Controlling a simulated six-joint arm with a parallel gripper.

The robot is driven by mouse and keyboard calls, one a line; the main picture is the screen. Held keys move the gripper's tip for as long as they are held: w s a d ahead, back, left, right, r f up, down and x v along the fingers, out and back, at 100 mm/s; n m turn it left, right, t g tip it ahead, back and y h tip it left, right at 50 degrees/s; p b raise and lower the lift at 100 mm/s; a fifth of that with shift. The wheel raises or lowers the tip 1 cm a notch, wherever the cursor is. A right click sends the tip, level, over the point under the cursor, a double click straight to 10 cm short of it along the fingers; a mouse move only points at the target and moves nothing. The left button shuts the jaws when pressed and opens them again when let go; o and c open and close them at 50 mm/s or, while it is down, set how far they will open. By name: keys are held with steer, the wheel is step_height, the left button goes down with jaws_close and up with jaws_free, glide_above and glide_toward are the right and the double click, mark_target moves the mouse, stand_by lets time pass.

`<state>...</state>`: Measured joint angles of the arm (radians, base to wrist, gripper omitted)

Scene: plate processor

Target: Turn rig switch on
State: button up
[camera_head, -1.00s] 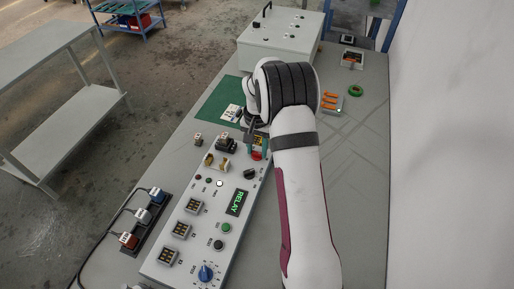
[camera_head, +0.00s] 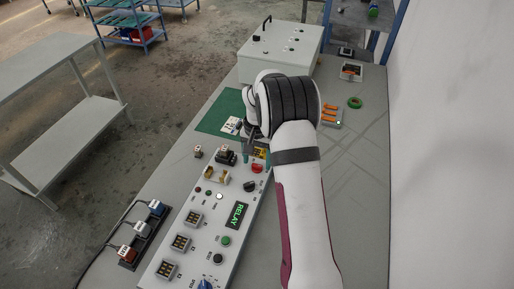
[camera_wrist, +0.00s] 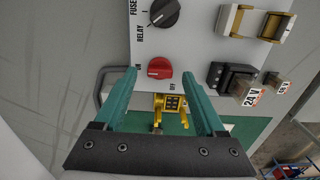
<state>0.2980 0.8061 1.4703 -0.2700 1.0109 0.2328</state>
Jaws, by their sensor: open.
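The red rotary knob (camera_wrist: 160,68) sits on the light control panel (camera_head: 205,245); it also shows in the head view (camera_head: 257,169). In the wrist view an OFF label is beside it, and another label is partly covered by a finger. Which label the knob points at is hard to tell. My gripper (camera_wrist: 161,80) is open and empty, its teal fingers on either side of the knob in the picture. Whether they touch it cannot be told. In the head view my gripper (camera_head: 256,158) is over the panel's far end, partly hidden by my arm.
A black knob (camera_wrist: 164,12) marked FUSE and RELAY is close by. A fuse holder (camera_wrist: 262,22), a black connector (camera_wrist: 232,78) and a yellow part (camera_wrist: 170,103) surround the knob. A green display (camera_head: 236,215) reads RELAY. A white box (camera_head: 280,50) stands at the back.

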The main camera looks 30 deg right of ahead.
mark_target(257, 165)
step_height(257, 165, up, 15)
stand_by(0.4)
steer(key=s+a+r+n, duration=0.2)
steer(key=s+a+r, duration=0.3)
steer(key=s+a, duration=0.55)
steer(key=s+a+f+y, duration=0.1)
steer(key=s+a+f, duration=0.1)
steer(key=s, duration=0.8)
steer(key=s+a+f+n, duration=0.1)
steer(key=s+a, duration=0.3)
steer(key=s, duration=0.7)
steer(key=shift+s+a+f+n+y, duration=0.3)
steer(key=shift+a+f+y, duration=0.1)
steer(key=shift+f, duration=0.3)
